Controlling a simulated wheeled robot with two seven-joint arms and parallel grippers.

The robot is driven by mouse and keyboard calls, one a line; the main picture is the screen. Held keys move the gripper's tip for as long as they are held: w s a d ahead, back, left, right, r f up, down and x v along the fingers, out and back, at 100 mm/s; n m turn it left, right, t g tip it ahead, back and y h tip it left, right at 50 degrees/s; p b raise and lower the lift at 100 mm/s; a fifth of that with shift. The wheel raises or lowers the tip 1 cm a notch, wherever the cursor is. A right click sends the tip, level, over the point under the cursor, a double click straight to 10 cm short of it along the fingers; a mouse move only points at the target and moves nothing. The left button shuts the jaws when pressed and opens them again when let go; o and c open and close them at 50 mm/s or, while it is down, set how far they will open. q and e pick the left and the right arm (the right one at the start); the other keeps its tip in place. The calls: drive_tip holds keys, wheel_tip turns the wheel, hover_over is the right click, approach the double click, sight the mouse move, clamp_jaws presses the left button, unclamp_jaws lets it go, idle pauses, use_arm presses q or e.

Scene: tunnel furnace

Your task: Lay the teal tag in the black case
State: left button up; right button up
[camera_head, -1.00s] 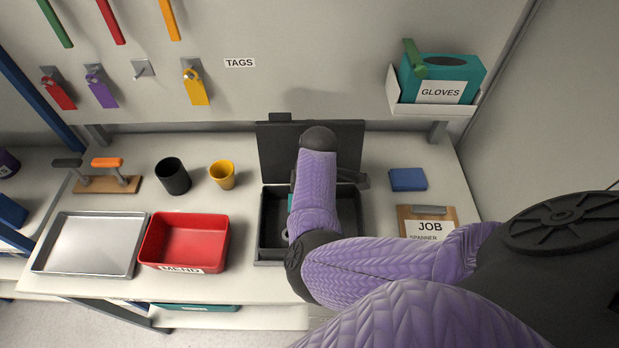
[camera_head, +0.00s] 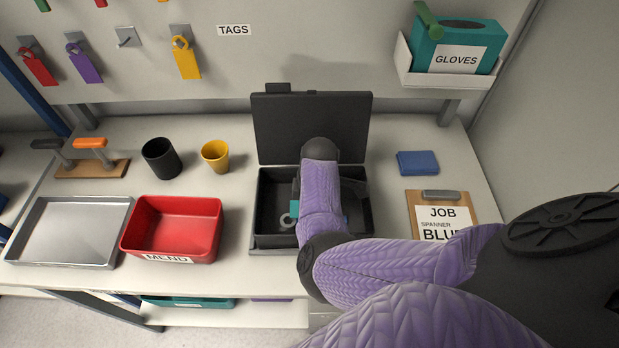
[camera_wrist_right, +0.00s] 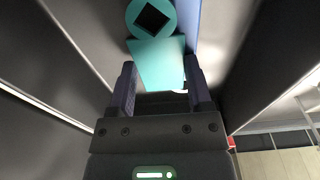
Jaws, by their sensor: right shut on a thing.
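The black case (camera_head: 262,240) stands on the bench with its lid (camera_head: 310,128) raised at the back. My right arm reaches over it, and its gripper is inside or just above the case, largely hidden by the arm in the head view. In the right wrist view the right gripper (camera_wrist_right: 160,75) is shut on the teal tag (camera_wrist_right: 158,58). The tag's round end with a dark square hole points away from the fingers. A bit of teal (camera_head: 295,207) shows left of my arm. Whether the tag touches the case floor, I cannot tell. My left gripper is out of view.
A red bin (camera_head: 212,237) and metal tray (camera_head: 70,232) are left. A clipboard (camera_head: 412,207) and blue cloth-like block (camera_head: 418,162) are right.

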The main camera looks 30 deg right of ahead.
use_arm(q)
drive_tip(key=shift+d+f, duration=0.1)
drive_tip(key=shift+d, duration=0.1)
use_arm(e)
drive_tip(key=shift+s+f, duration=0.15)
drive_tip(key=shift+f, duration=0.05)
